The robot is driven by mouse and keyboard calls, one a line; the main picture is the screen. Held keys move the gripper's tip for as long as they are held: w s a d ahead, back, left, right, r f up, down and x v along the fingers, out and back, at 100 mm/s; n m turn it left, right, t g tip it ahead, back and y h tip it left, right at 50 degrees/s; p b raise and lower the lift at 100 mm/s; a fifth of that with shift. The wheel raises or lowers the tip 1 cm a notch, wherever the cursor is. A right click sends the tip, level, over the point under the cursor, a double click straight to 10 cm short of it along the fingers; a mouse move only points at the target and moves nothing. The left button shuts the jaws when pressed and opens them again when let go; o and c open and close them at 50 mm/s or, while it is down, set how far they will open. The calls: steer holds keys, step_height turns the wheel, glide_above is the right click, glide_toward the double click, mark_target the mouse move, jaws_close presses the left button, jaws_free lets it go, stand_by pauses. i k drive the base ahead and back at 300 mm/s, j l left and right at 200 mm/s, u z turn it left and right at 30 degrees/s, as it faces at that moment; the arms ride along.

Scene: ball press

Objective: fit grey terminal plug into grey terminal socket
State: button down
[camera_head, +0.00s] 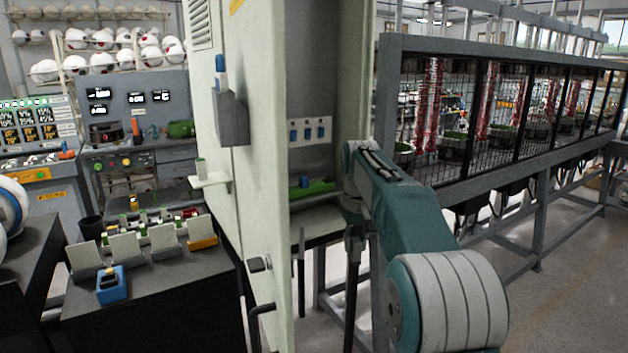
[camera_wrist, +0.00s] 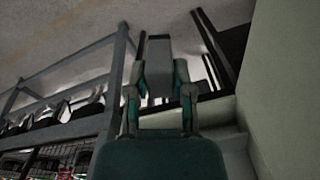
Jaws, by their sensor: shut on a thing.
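In the wrist view, my gripper (camera_wrist: 160,78) is shut on a grey block (camera_wrist: 159,52), which looks like the grey terminal plug. It sticks out straight beyond the fingertips, apart from the surfaces around it. In the head view, my arm reaches to the open cabinet (camera_head: 247,200); the fingers and the held block cannot be made out there. Inside the cabinet, a pale panel (camera_head: 310,144) carries several blue-fronted fittings. Below it lies a green part (camera_head: 316,187) with a small blue piece. I cannot tell which fitting is the grey terminal socket.
A dark table (camera_head: 160,285) with a blue device (camera_head: 111,284) stands at left. A caged line (camera_head: 520,110) runs along the right; floor (camera_head: 570,240) there is clear.

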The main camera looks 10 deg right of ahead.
mark_target(324, 187)
steer(key=i+l+u, duration=0.15)
steer(key=i+l, duration=0.15)
steer(key=i+l+u, duration=0.15)
steer(key=i+l, duration=0.15)
steer(key=i+l+u, duration=0.1)
steer(key=i+l, duration=0.15)
steer(key=l, duration=0.3)
steer(key=i+l+u, duration=0.15)
steer(key=l, duration=0.25)
steer(key=i, duration=0.1)
